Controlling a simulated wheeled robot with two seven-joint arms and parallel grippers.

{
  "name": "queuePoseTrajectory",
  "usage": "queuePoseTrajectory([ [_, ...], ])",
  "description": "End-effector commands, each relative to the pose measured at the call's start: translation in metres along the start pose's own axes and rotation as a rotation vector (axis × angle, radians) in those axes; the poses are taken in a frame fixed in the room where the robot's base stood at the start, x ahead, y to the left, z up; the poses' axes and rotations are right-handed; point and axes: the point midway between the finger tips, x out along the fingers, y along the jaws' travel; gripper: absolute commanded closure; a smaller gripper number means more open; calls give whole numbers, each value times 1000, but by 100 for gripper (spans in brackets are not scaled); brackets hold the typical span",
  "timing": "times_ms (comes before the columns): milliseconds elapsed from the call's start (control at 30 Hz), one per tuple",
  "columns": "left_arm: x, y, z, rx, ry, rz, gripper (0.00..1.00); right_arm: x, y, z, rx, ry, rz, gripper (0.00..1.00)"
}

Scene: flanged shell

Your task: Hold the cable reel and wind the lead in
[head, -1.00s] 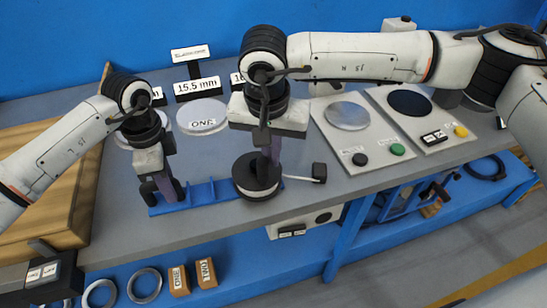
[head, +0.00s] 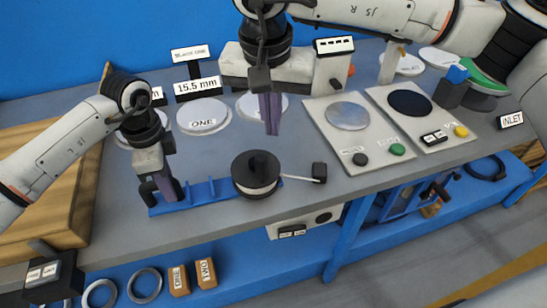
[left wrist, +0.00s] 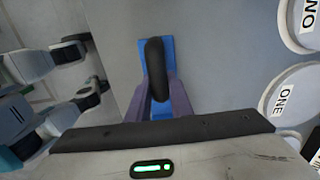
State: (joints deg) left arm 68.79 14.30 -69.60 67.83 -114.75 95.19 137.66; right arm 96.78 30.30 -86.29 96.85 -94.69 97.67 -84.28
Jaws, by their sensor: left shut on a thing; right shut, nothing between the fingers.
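The cable reel (head: 256,174) is a black spool with a pale wound band and a raised black knob on top. It sits on a blue frame (head: 215,191) near the table's front edge. A short pale lead (head: 300,178) runs right from the reel to a black plug (head: 319,171) on the table. My left gripper (head: 166,189) is shut on the black handle (left wrist: 155,68) at the frame's left end; its purple fingers flank the handle in the left wrist view. My right gripper (head: 271,128) is shut and empty, above and behind the reel, not touching it.
White discs (head: 203,116) lie behind the frame, with a 15.5 mm sign (head: 198,87). Panels with buttons (head: 349,117) stand to the right of the plug. A wooden board (head: 50,190) is at the left. A blue shelf (head: 225,260) with rings and blocks runs below the front edge.

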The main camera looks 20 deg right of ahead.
Motion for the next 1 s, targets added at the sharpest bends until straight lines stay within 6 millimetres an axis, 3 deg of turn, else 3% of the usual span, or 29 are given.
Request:
queuePoseTrajectory([
  [300,-1,0,-2,5,4,-1,100,-4,0,-1,0,0,0,100],
  [333,-1,0,-2,5,5,-1,76,-4,0,-1,0,0,0,100],
  [433,-1,0,-2,4,4,0,59,-4,0,-1,0,0,0,100],
  [767,-3,0,-1,3,2,0,59,-4,0,-1,0,0,0,100],
  [1000,-39,-1,-1,3,3,-4,59,-4,0,-1,0,0,0,100],
])
